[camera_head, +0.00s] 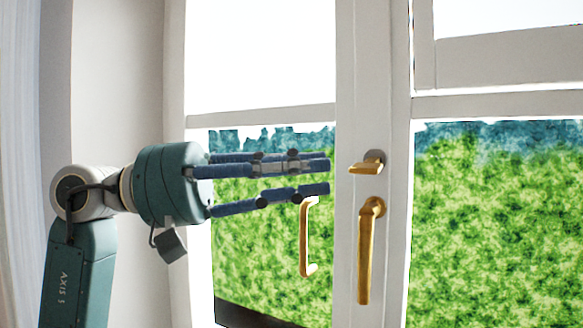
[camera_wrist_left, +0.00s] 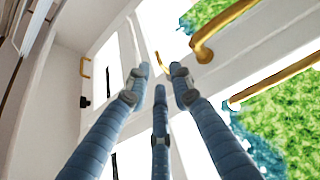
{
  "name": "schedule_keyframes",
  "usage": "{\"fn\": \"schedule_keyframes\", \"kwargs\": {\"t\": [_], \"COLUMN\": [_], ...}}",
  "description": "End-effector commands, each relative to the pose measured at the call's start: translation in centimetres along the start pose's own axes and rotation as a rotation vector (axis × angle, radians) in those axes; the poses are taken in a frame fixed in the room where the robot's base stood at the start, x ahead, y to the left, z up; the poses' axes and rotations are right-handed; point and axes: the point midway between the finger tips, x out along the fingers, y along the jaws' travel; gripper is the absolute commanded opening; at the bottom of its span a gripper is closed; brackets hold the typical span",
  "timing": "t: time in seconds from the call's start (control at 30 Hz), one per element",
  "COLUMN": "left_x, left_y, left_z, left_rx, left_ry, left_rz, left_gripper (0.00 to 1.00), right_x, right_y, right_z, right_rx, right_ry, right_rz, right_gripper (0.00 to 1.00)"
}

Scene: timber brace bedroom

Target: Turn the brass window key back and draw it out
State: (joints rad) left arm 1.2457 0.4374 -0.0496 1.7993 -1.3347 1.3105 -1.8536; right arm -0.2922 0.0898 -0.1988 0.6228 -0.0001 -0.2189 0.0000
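The brass window key (camera_head: 367,165) sits in the white window frame, its flat grip pointing left, just above the long brass handle (camera_head: 365,250). My left gripper (camera_head: 328,174), with blue fingers, is level with the key and left of it. Its fingertips are spread and empty, with a small gap to the key in the head view. In the left wrist view, the open fingertips (camera_wrist_left: 158,78) point towards a small brass piece (camera_wrist_left: 162,63), probably the key, partly hidden behind them. My right gripper is not in view.
A second, slimmer brass handle (camera_head: 304,238) is left of and below the fingertips. Long brass handles also show in the left wrist view (camera_wrist_left: 235,22). Window bars and panes surround the lock, with green hedge outside. A wall (camera_head: 115,90) stands behind my left arm.

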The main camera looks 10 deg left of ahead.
Motion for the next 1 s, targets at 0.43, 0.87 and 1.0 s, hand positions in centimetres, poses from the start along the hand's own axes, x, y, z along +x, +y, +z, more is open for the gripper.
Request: {"fn": "schedule_keyframes", "kwargs": {"t": [0.43, 0.87, 1.0], "left_x": [7.3, 8.3, 8.3], "left_y": [0.2, 0.0, 0.0], "left_z": [0.0, 0.0, 0.0], "left_rx": [-0.002, -0.001, -0.001], "left_ry": [-0.002, 0.000, 0.000], "left_rz": [0.001, 0.000, 0.000], "left_gripper": [0.22, 0.22, 0.00], "right_x": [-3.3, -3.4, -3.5], "right_y": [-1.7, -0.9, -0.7], "right_z": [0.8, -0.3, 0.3], "right_rx": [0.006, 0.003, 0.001], "right_ry": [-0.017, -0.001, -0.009], "right_rz": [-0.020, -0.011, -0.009], "right_gripper": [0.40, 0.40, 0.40]}}
